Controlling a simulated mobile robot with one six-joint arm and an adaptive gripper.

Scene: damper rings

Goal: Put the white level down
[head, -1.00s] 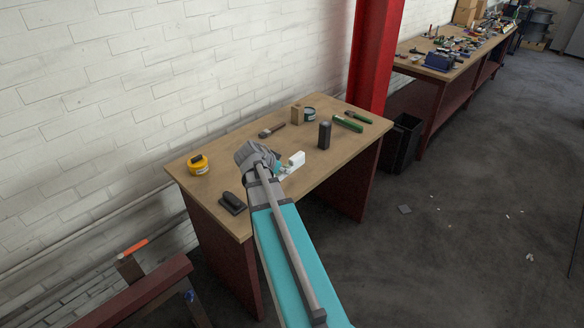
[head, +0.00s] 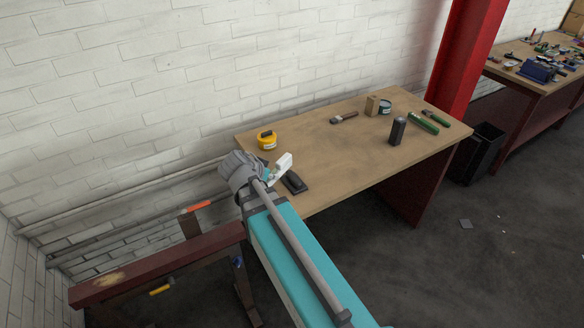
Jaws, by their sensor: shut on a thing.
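The white level (head: 284,161) is a small white block at the end of my arm. The level appears in front of the near left part of the wooden table (head: 330,160), just beside a black flat-based tool (head: 294,183). I cannot tell how high above the tabletop it is, but it looks held clear of it.
A yellow tape measure (head: 267,140) sits just behind the level. A brush (head: 343,117), a wooden block (head: 372,105), a tin (head: 385,107), a dark upright block (head: 397,131) and green tools (head: 423,123) stand farther right. The table's middle is clear. A red trestle (head: 160,265) stands left.

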